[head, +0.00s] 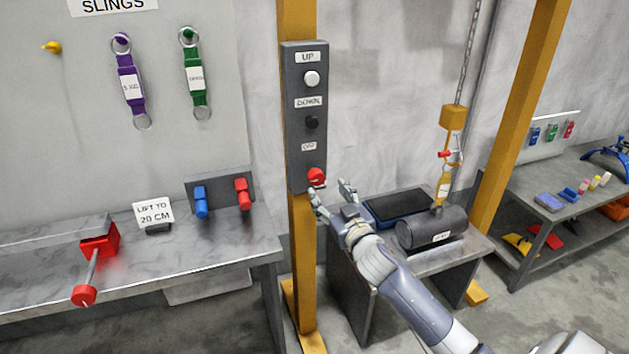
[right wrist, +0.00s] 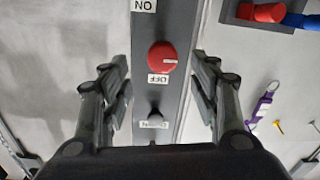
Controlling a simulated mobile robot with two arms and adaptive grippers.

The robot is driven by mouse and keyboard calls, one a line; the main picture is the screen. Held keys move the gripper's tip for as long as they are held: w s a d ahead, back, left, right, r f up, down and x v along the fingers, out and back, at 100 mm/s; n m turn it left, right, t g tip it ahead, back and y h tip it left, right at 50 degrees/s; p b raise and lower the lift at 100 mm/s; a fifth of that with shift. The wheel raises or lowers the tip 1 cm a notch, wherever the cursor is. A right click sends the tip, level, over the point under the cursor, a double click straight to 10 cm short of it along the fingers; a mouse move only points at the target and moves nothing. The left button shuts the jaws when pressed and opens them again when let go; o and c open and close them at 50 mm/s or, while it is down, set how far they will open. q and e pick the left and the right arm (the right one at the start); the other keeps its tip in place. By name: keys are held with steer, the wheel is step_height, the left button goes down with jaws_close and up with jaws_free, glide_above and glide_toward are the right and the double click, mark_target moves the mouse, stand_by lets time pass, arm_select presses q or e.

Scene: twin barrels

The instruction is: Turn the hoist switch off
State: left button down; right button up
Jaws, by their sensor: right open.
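The hoist switch is a red round knob (head: 316,176) low on a grey control panel (head: 305,130) fixed to a yellow post. In the right wrist view the knob (right wrist: 162,57) has a white mark pointing to the right of the picture, between an upside-down OFF label (right wrist: 158,78) and an upside-down ON label (right wrist: 143,5). My right gripper (head: 332,197) is open and empty just below and in front of the knob. Its fingers (right wrist: 162,92) stand either side of the panel in the wrist view, with the knob ahead and apart from them. My left gripper is not in view.
The panel also has a white UP button (head: 312,79) and a black DOWN button (head: 312,122). A dark barrel (head: 432,228) hangs from or rests under a chain hoist, on a table at right. A metal bench (head: 200,247) stands left of the post.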

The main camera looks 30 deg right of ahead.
mark_target(318, 181)
steer(key=x, duration=0.7)
steer(key=shift+w+a+p, duration=0.15)
steer(key=shift+w+p, duration=0.25)
steer(key=c, duration=1.1)
